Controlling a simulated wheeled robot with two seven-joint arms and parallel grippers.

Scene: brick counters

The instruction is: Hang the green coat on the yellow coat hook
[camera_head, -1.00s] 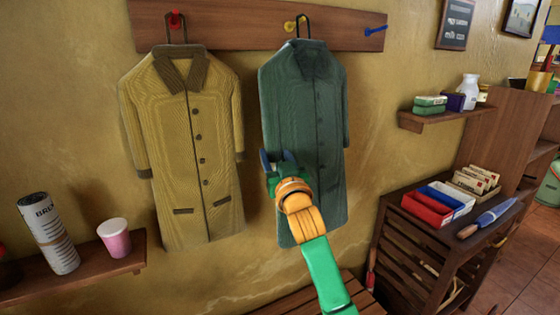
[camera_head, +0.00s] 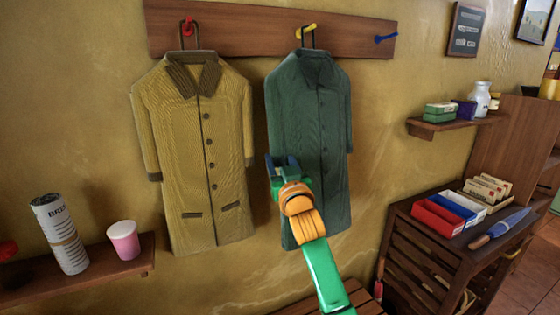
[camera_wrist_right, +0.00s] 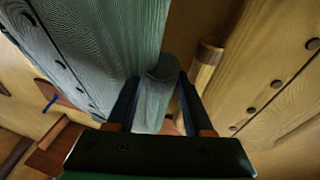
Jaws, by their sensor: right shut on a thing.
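The green coat (camera_head: 310,110) hangs upright against the wall below the yellow coat hook (camera_head: 308,33). Its dark wire hanger loop overlaps the yellow hook, but I cannot tell whether the hook bears its weight. My right gripper (camera_head: 283,163) is shut on the coat's left-hand sleeve at its lower end. In the right wrist view the sleeve (camera_wrist_right: 155,105) sits between the two fingers (camera_wrist_right: 154,104), with the coat body (camera_wrist_right: 90,45) beside it. My left gripper is not in view.
A yellow-brown coat (camera_head: 200,160) hangs on the red hook (camera_head: 190,25) to the left, close beside. The blue hook (camera_head: 385,38) is empty. A left shelf (camera_head: 90,275) holds a pink cup (camera_head: 124,240) and a can (camera_head: 60,235). A dark cabinet (camera_head: 400,235) stands right.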

